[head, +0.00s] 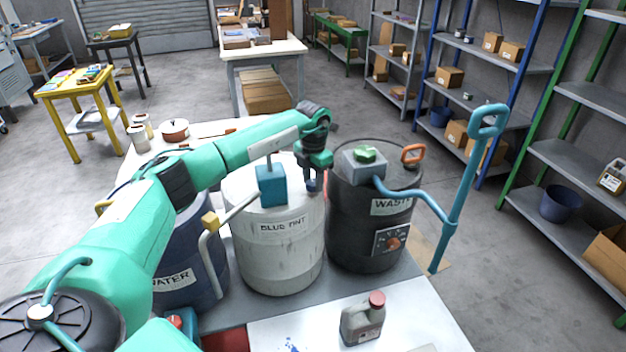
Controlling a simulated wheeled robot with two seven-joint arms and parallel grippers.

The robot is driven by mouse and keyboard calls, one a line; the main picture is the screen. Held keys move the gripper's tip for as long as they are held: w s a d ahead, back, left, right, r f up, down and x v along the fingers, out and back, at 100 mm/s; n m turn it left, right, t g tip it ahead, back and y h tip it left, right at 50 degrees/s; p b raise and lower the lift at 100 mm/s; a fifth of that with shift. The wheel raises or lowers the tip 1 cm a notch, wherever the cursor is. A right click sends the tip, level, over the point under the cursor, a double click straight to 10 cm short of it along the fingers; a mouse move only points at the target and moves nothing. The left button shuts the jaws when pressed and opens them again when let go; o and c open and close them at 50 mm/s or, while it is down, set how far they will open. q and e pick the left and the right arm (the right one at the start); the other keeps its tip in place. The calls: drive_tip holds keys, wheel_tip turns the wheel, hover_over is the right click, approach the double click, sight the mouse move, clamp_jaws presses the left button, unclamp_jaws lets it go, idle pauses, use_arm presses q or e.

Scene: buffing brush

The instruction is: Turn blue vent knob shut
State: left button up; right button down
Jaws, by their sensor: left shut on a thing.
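The white drum labelled BLUE TINT (280,250) stands in the middle of the head view. A teal pump block (271,185) with a grey upright stem sits on its lid. My left gripper (312,184) reaches over from the left and points down at the right part of the lid. Its jaws are shut on the blue vent knob, which is mostly hidden behind the fingers; how far it is turned cannot be told. My right gripper is not in view.
The black WASTE drum (350,233) stands close on the right, with a green knob (365,154) and a tall teal handle (462,190). The dark blue WATER drum (187,278) is at left. A grey bottle (362,322) stands in front on the white surface.

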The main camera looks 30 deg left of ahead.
sight(313, 182)
use_arm(q)
drive_tip(key=shift+r, duration=0.1)
drive_tip(key=o, duration=1)
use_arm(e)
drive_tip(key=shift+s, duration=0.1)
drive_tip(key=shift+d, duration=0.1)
use_arm(q)
drive_tip(key=shift+r, duration=0.45)
wheel_tip(313, 182, up, 13)
drive_tip(key=b, duration=0.2)
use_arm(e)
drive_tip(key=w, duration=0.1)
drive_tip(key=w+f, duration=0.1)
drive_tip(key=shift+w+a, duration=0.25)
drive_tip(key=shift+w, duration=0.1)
